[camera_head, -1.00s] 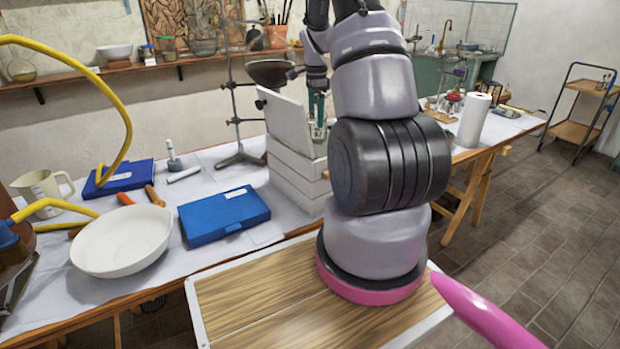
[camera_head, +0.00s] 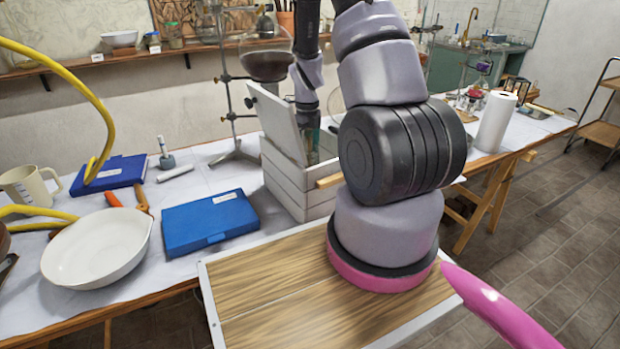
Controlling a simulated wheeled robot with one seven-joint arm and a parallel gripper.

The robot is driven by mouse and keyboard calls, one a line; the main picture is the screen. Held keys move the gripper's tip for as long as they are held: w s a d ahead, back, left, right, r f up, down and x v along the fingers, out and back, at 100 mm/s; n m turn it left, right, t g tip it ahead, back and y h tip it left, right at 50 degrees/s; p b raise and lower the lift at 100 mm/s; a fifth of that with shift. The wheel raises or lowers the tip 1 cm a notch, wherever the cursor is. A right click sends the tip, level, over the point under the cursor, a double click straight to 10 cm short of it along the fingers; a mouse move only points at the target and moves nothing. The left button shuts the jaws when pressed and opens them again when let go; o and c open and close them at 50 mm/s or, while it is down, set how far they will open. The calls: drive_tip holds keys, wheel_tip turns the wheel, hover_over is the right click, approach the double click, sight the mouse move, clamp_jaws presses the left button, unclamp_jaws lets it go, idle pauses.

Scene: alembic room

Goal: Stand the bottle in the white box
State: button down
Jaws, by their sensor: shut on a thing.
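The white box (camera_head: 283,186) stands on the white-covered table with its lid (camera_head: 274,124) tilted up on the left side. My gripper (camera_head: 309,128) points down at the box's open top, just right of the raised lid. It is shut on the bottle (camera_head: 312,150), a small greenish shape between and below the fingers. The bottle looks upright, with its lower part hidden by the box wall. I cannot tell whether it touches the box floor. My arm covers part of the box's right side.
Left of the box lie a blue case (camera_head: 208,222), a white bowl (camera_head: 97,248) and another blue case (camera_head: 108,175). A paper roll (camera_head: 496,122) stands right of my arm.

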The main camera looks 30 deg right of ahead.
wheel_tip(320, 180, down, 7)
drive_tip(key=shift+f, duration=0.15)
idle(0.4)
unclamp_jaws()
drive_tip(key=shift+f, duration=0.1)
